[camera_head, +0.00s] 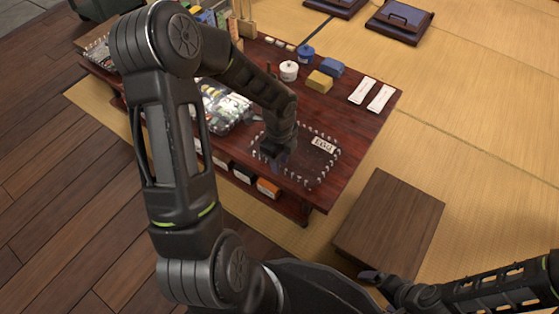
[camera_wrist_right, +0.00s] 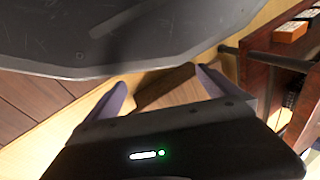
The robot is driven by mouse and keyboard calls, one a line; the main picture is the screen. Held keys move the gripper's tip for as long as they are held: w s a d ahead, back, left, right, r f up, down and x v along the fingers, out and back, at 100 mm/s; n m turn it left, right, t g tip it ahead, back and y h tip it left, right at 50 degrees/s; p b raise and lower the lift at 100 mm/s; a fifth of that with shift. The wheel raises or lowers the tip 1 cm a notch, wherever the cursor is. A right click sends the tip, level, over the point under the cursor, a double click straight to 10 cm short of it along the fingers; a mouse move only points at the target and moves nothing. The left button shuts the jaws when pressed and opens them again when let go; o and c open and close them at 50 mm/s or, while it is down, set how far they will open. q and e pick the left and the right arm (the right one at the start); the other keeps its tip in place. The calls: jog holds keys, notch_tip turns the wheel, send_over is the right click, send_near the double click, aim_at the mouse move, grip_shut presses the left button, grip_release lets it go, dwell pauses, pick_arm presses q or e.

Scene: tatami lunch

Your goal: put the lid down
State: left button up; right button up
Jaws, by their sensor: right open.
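A clear, see-through lid (camera_head: 310,172) with a beaded-looking rim and a white label reading "EGG" (camera_head: 324,145) is at the near right part of the dark red wooden table (camera_head: 365,120). I cannot tell whether it rests on the table or is just above it. My left gripper (camera_head: 274,152) points down at the lid's left part; its fingertips are hard to make out, so its grip is unclear. A clear container with mixed contents (camera_head: 222,106) is left of the lid, partly behind my left arm. My right gripper (camera_head: 372,277) is open and empty, also seen in the right wrist view (camera_wrist_right: 160,90).
A brown wooden low block (camera_head: 390,225) stands on the tatami right of the table. On the table are a white pot (camera_head: 288,71), a yellow block (camera_head: 319,81), a blue block (camera_head: 332,67) and two white packets (camera_head: 371,93). Small boxes (camera_head: 267,187) sit on the shelf underneath.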

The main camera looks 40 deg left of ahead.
pick_arm(q)
notch_tip(320, 180, up, 12)
jog(key=p, duration=0.5)
jog(key=shift+s+f, duration=0.1)
jog(key=shift+s, duration=0.1)
dwell(0.5)
